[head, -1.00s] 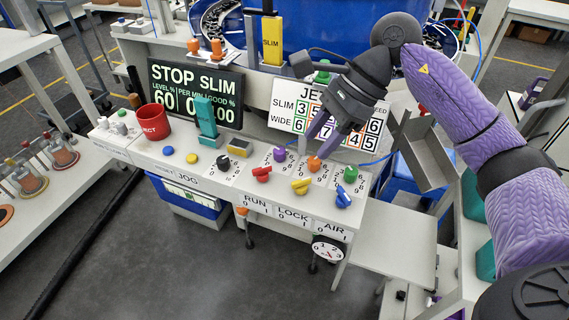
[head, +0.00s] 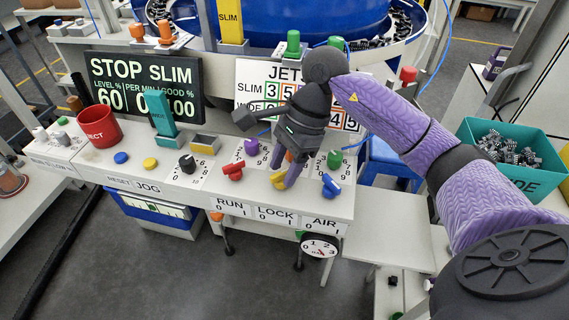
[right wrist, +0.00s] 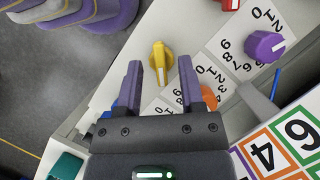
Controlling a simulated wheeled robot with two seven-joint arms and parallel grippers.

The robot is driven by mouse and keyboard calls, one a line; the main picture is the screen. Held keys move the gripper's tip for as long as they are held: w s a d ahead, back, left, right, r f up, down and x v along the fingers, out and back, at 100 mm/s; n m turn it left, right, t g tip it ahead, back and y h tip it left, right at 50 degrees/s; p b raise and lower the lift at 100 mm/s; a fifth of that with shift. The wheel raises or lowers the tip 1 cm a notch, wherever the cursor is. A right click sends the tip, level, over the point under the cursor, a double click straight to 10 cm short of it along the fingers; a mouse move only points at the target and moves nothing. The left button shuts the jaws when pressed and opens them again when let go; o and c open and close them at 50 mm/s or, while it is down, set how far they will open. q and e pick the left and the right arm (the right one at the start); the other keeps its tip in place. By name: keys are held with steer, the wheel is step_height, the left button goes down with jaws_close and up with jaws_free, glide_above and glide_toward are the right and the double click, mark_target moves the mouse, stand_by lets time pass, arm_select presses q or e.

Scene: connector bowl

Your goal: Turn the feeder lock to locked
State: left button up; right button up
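The feeder lock is a yellow knob (head: 278,180) on the white console, above the LOCK label (head: 276,215) marked 0 and 1. It also shows in the right wrist view (right wrist: 161,64), with a white mark on its handle. My right gripper (head: 285,184) reaches down at the knob and partly hides it in the head view. In the right wrist view its two purple fingers (right wrist: 161,70) are apart, with the knob between and just beyond the tips. No grip on it shows. I cannot tell which number the knob points to. My left gripper is not in view.
A red knob (head: 233,172) stands left of the yellow one and a blue knob (head: 331,186) right of it. Purple (head: 251,147) and green (head: 334,159) dials stand behind. An orange dial (right wrist: 209,98) is close to a right finger.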

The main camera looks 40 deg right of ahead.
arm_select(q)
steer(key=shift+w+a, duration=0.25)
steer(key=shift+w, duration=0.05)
arm_select(e)
jaws_close()
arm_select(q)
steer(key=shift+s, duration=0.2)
